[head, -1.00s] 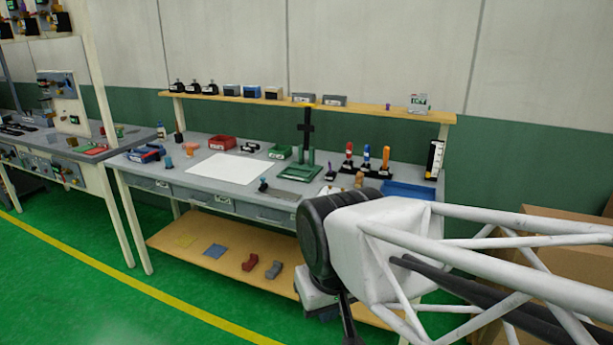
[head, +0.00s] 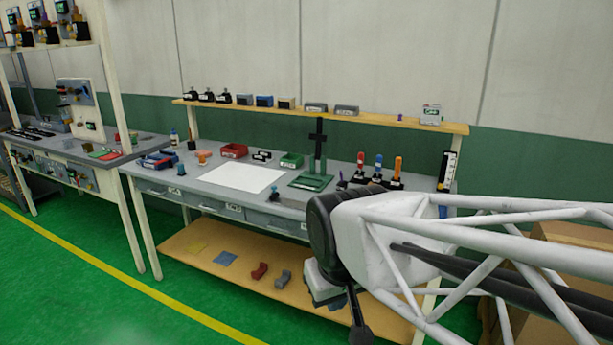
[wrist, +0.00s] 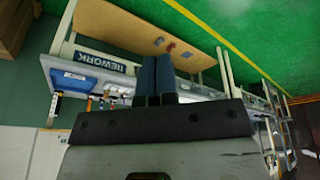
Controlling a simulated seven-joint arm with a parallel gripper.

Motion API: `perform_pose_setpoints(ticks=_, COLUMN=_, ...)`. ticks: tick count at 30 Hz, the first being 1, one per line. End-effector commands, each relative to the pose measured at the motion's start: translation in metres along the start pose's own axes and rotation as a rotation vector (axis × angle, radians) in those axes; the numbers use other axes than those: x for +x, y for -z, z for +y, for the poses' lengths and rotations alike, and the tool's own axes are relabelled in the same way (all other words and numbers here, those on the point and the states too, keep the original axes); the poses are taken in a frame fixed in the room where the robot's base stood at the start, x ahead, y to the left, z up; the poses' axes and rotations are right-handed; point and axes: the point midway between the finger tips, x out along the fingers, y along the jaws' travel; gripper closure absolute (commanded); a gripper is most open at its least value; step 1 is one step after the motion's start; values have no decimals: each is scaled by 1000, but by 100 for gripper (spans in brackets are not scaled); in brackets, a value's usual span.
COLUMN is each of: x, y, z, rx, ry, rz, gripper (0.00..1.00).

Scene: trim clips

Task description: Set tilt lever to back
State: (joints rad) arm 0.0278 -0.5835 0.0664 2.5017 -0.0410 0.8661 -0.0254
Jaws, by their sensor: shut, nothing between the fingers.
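I cannot tell for sure which part is the tilt lever. A small dark upright piece with a knob (head: 274,193) stands at the front edge of the grey workbench (head: 215,178) in the head view; it is too small to read as a lever or its setting. My gripper (wrist: 156,62) shows in the wrist view with its two dark blue fingers side by side, shut and empty. In the wrist view the bench and its wooden lower shelf lie beyond the fingers. In the head view my arm covers the bench's right front, and the fingertips cannot be made out.
A green stand with a black post (head: 318,150) and red, blue and orange-handled tools (head: 377,170) stand on the bench. A white sheet (head: 240,177) lies left of them. Panels with small controls (head: 75,92) are on a left station. Cardboard boxes (head: 560,265) are at right. Green floor in front is open.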

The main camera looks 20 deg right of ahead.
Motion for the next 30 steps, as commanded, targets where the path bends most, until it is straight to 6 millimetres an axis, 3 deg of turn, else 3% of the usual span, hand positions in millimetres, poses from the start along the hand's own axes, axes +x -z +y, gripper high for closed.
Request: perform_pose_setpoints(ticks=30, x=32, y=218, z=90, rx=-314, ry=-210, rz=321, gripper=100)
